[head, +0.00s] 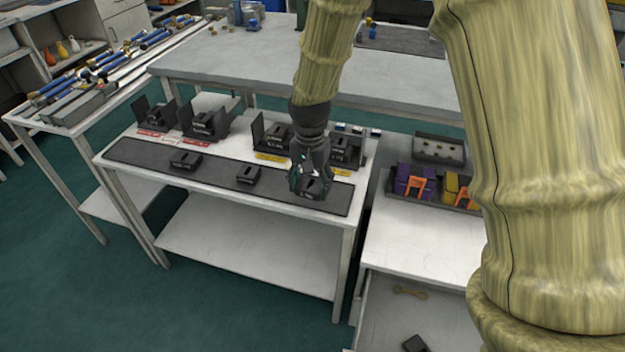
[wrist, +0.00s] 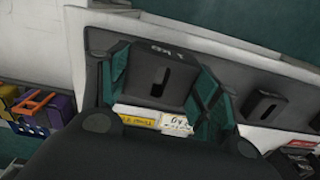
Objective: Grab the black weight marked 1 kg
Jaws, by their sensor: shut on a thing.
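My gripper (head: 309,176) is low over the right part of the dark mat on the white table. It is shut on a black weight (head: 312,187). In the wrist view the gripper's teal fingers (wrist: 160,88) press on both sides of this weight (wrist: 150,78). The weight is a black block with a dark slot, and its marking shows upside down and reads like 1 KG. In the head view the gripper partly hides it. I cannot tell whether it still touches the mat.
Two more black weights, one in the middle (head: 248,174) and one at the left (head: 185,160), lie on the mat (head: 130,151). Several black holders (head: 205,123) with weights stand behind, with red and yellow labels. A tray with purple and yellow items (head: 410,182) is on the right.

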